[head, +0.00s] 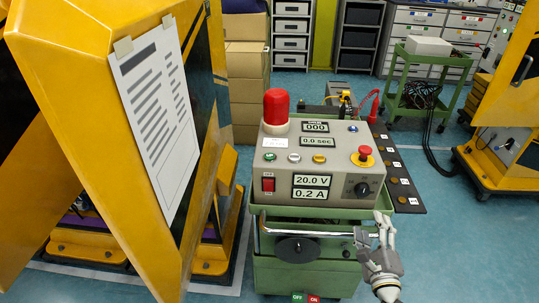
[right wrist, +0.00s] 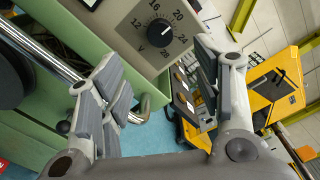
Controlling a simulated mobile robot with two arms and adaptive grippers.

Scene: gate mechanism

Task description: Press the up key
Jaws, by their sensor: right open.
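The control box (head: 322,172) stands on a green cart and has a sloped face with displays. A green, a white and a yellow button sit in a row on it; the white one (head: 294,157) is in the middle. I cannot read which key is the up key. My right gripper (head: 372,226) is low in front of the cart's right front corner, below the box face and apart from the buttons. In the right wrist view it is open and empty (right wrist: 160,72), with the dial (right wrist: 159,32) beyond its fingers. My left gripper is not in view.
A red emergency knob (head: 364,153), a red lamp (head: 276,107) and a red rocker switch (head: 268,184) are on the box. A metal bar (head: 310,232) crosses the cart's front. A large yellow machine frame (head: 95,130) fills the left. Blue floor is free at right.

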